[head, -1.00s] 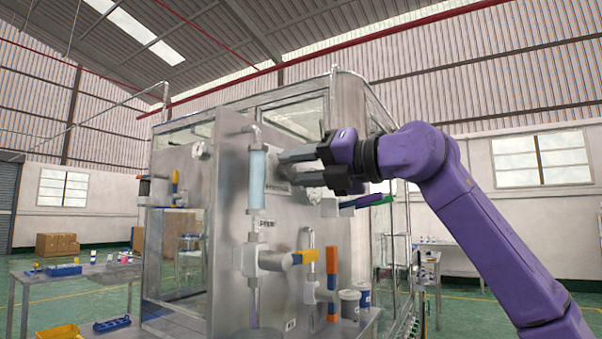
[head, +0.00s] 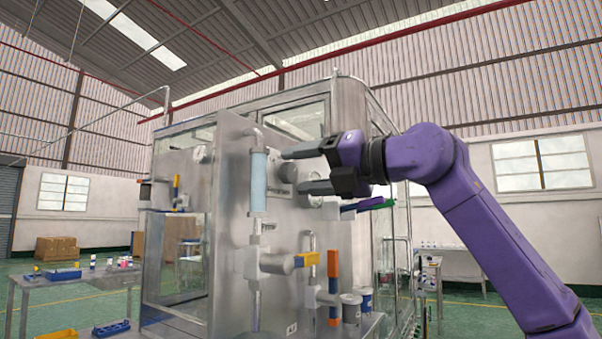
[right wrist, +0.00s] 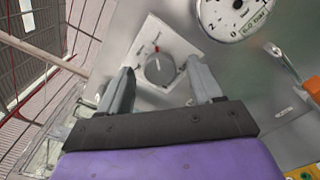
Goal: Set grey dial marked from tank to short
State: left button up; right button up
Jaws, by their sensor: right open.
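The grey dial (right wrist: 159,69) is a round knob on a pale square plate, with a small red mark above it in the right wrist view. In the head view the dial (head: 288,172) is partly hidden near my fingertips on the steel cabinet's front panel. My right gripper (head: 291,171) is open, its fingers spread, one above the other in the head view. In the right wrist view the gripper (right wrist: 158,76) has a finger on either side of the dial. I cannot tell whether either finger touches it. My left gripper is out of view.
A round white gauge (right wrist: 233,12) sits close to the dial. A table (head: 75,280) with blue trays stands at left.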

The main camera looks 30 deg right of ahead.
jog(key=b+v, duration=0.2)
jog(key=v, duration=0.7)
jog(key=shift+s+d, duration=0.15)
jog(key=shift+s, duration=0.05)
jog(key=shift+d, duration=0.1)
